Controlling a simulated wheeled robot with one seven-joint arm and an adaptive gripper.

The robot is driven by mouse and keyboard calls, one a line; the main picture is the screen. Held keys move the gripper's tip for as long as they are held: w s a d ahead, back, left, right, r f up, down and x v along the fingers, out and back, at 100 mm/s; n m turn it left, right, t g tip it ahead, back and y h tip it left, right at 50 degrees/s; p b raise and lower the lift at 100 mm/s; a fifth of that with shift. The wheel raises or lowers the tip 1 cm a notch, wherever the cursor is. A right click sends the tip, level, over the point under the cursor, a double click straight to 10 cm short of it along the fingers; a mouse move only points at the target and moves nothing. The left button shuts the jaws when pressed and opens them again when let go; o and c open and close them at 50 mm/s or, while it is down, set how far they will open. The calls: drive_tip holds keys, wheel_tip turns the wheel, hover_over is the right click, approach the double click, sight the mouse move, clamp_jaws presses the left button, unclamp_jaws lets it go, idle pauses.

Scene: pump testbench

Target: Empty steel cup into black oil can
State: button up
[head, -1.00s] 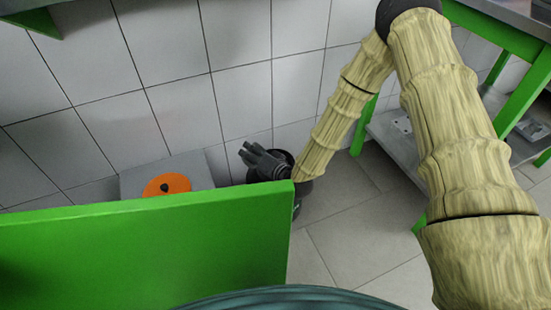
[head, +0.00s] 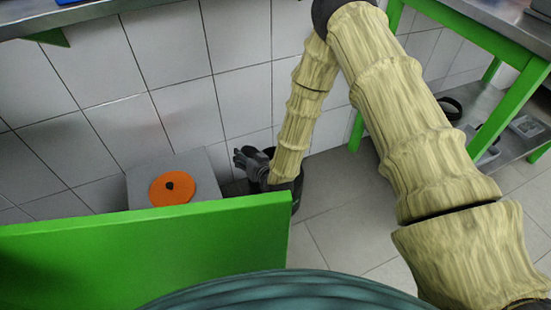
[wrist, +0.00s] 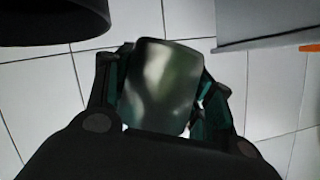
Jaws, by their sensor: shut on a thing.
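The steel cup (wrist: 160,85) is in the wrist view, a shiny metal body between the two fingers of my gripper (wrist: 158,90). My gripper is shut on it. In the head view my gripper (head: 247,160) is low near the tiled wall, pointing left, and the cup cannot be made out there. The black oil can (head: 297,190) stands on the floor behind and around my gripper, partly hidden by my arm and the green panel. In the wrist view a dark rounded rim (wrist: 52,22), apparently the can's, is at the upper left, apart from the cup. The cup's contents are not visible.
A green panel (head: 150,240) stands in front, hiding the can's lower part. A grey box (head: 205,175) with an orange disc (head: 172,188) is left of the can. A green-legged steel table (head: 510,115) is at right. The floor (head: 345,220) right of the can is clear.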

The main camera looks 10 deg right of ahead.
drive_tip(key=shift+s+a+f+n+h, duration=0.1)
drive_tip(key=shift+a+f+n+h, duration=0.15)
drive_tip(key=shift+a+f+n, duration=0.25)
drive_tip(key=shift+s+a+f+n+h, duration=0.1)
drive_tip(key=shift+a+f+n+h, duration=0.2)
drive_tip(key=shift+f, duration=0.35)
drive_tip(key=shift+n+h, duration=0.55)
drive_tip(key=shift+n, duration=0.05)
drive_tip(key=shift+a+f+b, duration=0.2)
drive_tip(key=shift+f+b, duration=0.1)
drive_tip(key=shift+f, duration=0.55)
drive_tip(key=shift+a+f+b, duration=0.15)
drive_tip(key=shift+f+b, duration=0.15)
drive_tip(key=shift+f, duration=0.55)
drive_tip(key=shift+a+f+b, duration=0.2)
drive_tip(key=shift+f+b, duration=0.1)
drive_tip(key=shift+f, duration=0.55)
